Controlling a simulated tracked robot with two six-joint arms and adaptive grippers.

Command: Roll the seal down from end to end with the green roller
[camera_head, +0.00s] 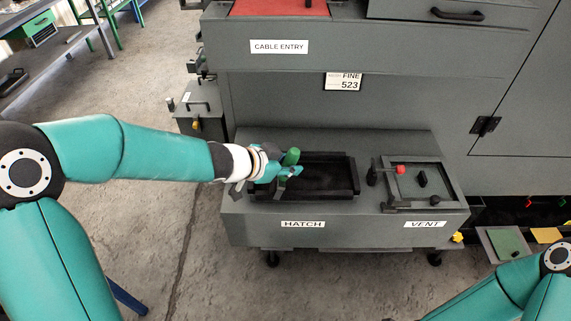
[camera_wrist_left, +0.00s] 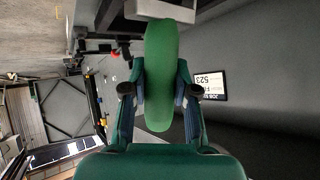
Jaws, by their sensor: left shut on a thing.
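The green roller (camera_head: 291,156) is held upright or slightly tilted in my left gripper (camera_head: 287,172), at the left end of the hatch. In the left wrist view, the green handle (camera_wrist_left: 162,45) sits between the two fingers of my left gripper (camera_wrist_left: 160,92), which is shut on it. A pale block shows at the handle's far end. The hatch has a raised black rim (camera_head: 355,178) around a dark recess. I cannot pick out the seal from the rim, nor tell whether the roller touches it. My right gripper is out of view; only part of that arm shows.
The vent frame (camera_head: 450,188), with a red-knobbed clamp (camera_head: 400,169), stands right of the hatch on the same grey bench (camera_head: 330,230). The cabinet (camera_head: 410,110) rises behind. A green pad (camera_head: 508,242) lies at lower right.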

